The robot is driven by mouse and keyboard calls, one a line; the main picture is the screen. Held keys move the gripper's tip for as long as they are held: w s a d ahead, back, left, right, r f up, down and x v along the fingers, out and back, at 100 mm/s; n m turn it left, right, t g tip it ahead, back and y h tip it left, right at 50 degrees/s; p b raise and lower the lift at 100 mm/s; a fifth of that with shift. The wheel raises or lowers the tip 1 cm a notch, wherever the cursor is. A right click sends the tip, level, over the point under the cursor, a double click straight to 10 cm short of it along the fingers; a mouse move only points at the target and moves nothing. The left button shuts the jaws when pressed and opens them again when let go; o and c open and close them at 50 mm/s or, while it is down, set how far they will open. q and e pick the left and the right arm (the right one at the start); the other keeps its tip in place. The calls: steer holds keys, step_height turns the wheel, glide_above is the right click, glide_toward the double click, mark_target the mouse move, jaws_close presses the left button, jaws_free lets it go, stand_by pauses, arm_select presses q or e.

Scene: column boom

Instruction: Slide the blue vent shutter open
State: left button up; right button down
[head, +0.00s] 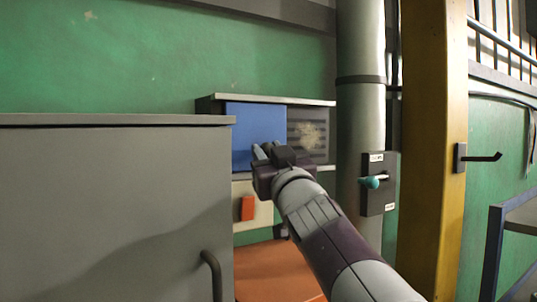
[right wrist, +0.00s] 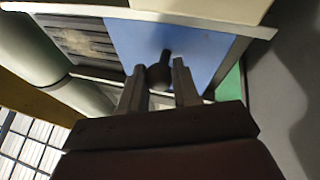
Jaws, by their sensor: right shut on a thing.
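The blue vent shutter (head: 254,128) is a flat panel in a grey wall frame, covering its left part. To its right, dark slats with a dusty tan patch (head: 309,136) are exposed. My right gripper (head: 262,153) is at the shutter's lower right part and hides some of it. In the right wrist view, the blue shutter (right wrist: 207,48) has a dark round knob (right wrist: 159,76), and my right gripper (right wrist: 160,86) is shut on that knob. My left gripper is not in view.
A grey cabinet (head: 110,200) with a dark handle stands close at the left. A grey pipe (head: 360,110) and a yellow column (head: 431,150) stand right of the vent. A teal-knobbed lever (head: 370,182) sticks out by the pipe. An orange switch (head: 247,208) sits below the shutter.

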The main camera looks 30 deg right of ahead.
steer(key=c, duration=1.1)
jaws_free()
steer(key=shift+a, duration=0.1)
steer(key=shift+o, duration=1.4)
steer(key=shift+a, duration=0.3)
steer(key=shift+d, duration=0.15)
steer(key=shift+s+f, duration=0.1)
steer(key=shift+s, duration=0.15)
steer(key=b+v, duration=0.3)
steer(key=v, duration=0.9)
steer(key=shift+s, duration=0.15)
